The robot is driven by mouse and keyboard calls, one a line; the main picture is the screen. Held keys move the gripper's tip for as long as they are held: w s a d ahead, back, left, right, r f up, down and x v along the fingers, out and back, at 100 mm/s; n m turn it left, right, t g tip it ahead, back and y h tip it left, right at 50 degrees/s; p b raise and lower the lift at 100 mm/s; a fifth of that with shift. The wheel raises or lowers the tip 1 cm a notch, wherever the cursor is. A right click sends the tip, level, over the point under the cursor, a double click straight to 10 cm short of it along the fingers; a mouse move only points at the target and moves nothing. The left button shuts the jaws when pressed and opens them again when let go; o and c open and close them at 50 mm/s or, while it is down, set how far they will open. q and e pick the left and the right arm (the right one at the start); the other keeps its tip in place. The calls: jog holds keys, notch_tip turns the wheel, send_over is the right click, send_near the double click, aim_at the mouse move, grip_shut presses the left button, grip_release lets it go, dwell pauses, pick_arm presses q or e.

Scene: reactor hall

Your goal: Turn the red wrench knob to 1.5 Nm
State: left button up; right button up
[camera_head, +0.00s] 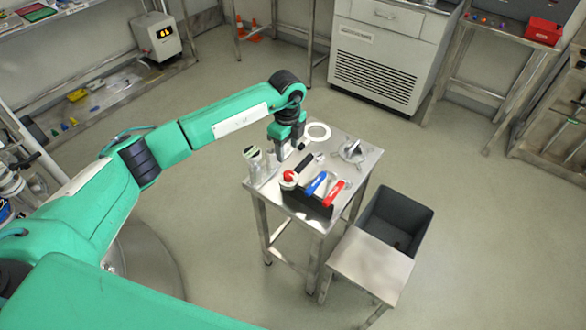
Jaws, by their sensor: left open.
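A small steel table (262,190) stands in the middle of the view. A round red knob (289,176) sits near its front left part, on a pale round base, with a black bar-like handle (304,162) running up and right from it. I take this to be the wrench knob; its scale is too small to read. My left gripper (290,152) points down just behind the red knob, open and apparently empty. It looks apart from the knob, though its exact height is unclear. My right gripper is not in view.
Beside the knob, a black block (308,204) carries a blue lever (317,184) and a red lever (334,192). A white ring (318,132), a metal fixture (352,150) and clear glassware (254,160) are also on the table. A grey bin (420,222) stands at the right.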

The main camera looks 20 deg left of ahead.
aim_at(288, 174)
pick_arm(q)
notch_tip(288, 174, down, 10)
jog(key=shift+d+r+p, duration=0.1)
jog(key=shift+r+p, duration=0.15)
jog(key=shift+p, duration=0.9)
jog(key=shift+f, duration=0.6)
jog(key=c, duration=1)
